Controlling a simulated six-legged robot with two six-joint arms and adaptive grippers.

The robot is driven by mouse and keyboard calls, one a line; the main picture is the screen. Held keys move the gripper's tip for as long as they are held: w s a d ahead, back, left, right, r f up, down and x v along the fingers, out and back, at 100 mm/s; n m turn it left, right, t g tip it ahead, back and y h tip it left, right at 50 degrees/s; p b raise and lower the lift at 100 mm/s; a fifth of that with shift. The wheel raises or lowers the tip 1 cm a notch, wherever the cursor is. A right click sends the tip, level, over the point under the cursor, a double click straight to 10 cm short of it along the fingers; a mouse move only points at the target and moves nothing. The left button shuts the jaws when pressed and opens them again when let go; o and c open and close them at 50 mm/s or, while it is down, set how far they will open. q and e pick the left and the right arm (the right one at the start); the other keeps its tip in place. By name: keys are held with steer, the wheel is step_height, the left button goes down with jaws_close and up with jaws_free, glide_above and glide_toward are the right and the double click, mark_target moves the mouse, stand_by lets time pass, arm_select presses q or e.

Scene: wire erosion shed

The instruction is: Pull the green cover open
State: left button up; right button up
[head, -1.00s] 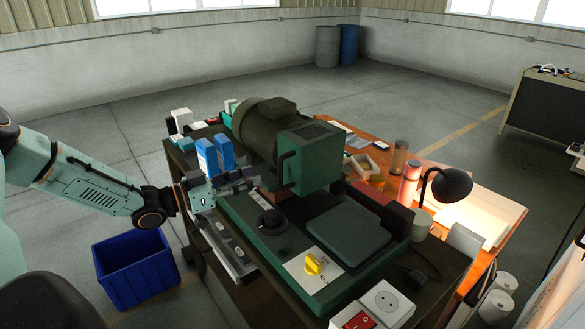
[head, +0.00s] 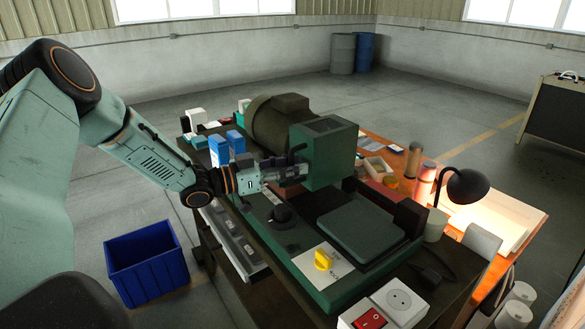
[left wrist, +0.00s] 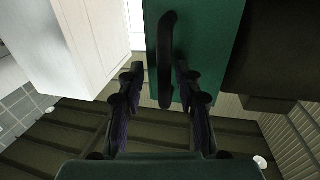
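The green cover (head: 330,153) is a boxy housing on the front of the dark motor, in the middle of the head view. In the left wrist view the cover (left wrist: 212,45) shows as a green face with a dark upright bar handle (left wrist: 167,60). My right gripper is not in view.
A dark motor (head: 275,125) stands behind the cover. Blue boxes (head: 220,150) stand behind my left forearm. A black knob (head: 281,214) and a flat green pad (head: 362,222) lie in front. A desk lamp (head: 468,188) is at right, a blue crate (head: 147,262) on the floor at left.

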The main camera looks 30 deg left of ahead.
arm_select(q)
steer(key=shift+w+a+f, duration=0.15)
steer(key=shift+w+a, duration=0.1)
steer(key=shift+a, duration=0.05)
steer(key=shift+s+d, duration=0.1)
steer(key=shift+d, duration=0.15)
steer(key=c, duration=0.7)
steer(key=shift+a, duration=0.15)
jaws_close()
